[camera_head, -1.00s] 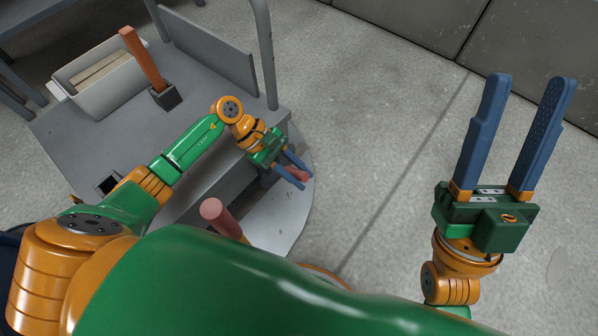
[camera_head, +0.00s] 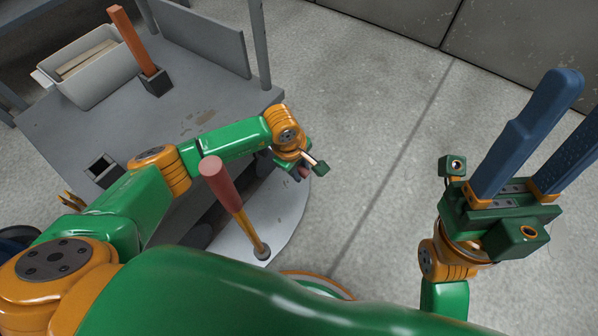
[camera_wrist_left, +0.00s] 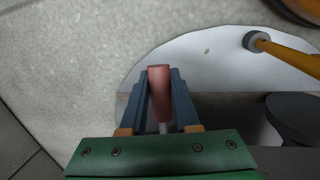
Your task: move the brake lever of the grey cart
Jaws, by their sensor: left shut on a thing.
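The grey cart (camera_head: 215,105) fills the upper left of the head view. A short pink-red grip on a pale rod, taken as the brake lever (camera_wrist_left: 158,92), lies between my left gripper's blue fingers (camera_wrist_left: 160,100) in the left wrist view. The left gripper is shut on it. In the head view the left gripper (camera_head: 302,172) is at the cart's near right side, its fingers mostly hidden by the wrist; a little of the pink grip shows there. My right gripper (camera_head: 575,110) is open and empty at the right, away from the cart, one finger cut by the frame.
A second lever (camera_head: 222,185), with a pink grip and yellow rod, stands on a white floor plate (camera_head: 288,225). On the cart are an orange post (camera_head: 130,40) in a dark socket and a white bin (camera_head: 95,85). Open floor lies right of the cart.

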